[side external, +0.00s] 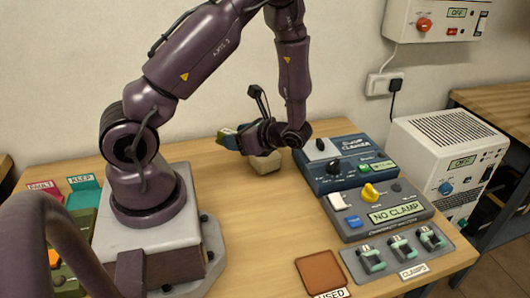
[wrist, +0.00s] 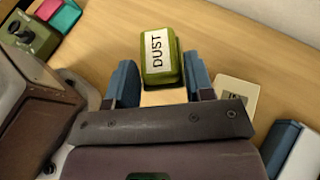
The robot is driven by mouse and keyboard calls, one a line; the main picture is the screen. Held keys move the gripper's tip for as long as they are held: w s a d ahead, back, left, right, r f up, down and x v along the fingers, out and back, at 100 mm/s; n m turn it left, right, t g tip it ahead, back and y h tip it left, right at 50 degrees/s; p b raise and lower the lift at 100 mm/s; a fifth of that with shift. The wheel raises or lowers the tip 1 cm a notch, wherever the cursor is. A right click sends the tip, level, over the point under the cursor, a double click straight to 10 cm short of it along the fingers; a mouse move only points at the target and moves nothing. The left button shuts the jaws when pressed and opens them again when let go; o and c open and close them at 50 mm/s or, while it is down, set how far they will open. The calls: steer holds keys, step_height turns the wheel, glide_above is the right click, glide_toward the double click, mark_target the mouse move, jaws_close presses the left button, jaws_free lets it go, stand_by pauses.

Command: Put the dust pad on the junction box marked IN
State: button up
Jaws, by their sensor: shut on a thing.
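My gripper (wrist: 161,84) is shut on the dust pad (wrist: 162,66), a green block with a white label reading DUST, held between the blue fingers in the wrist view. In the side view my gripper (side external: 237,138) points left above the table, with a bit of the green pad (side external: 229,131) showing at the fingers. A small beige box (side external: 264,164) stands on the table just below and right of the gripper. It also shows in the wrist view (wrist: 244,99), right of the right finger, partly hidden. Its dark marking is too small to read.
Blue (side external: 340,165) and grey (side external: 380,208) control units stand to the right, the grey one reading NO CLAMP. A clamp tray (side external: 397,256) and a brown USED pad (side external: 321,273) lie in front. Red and teal trays (side external: 83,183) are at left. The table's middle is clear.

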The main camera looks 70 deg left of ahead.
mark_target(268, 158)
steer(key=w+a+m+t+y, duration=0.3)
steer(key=w+m+t, duration=0.5)
steer(key=shift+w+f, duration=0.15)
steer(key=shift+f, duration=3.35)
steer(key=o, duration=0.9)
steer(key=shift+f, duration=0.1)
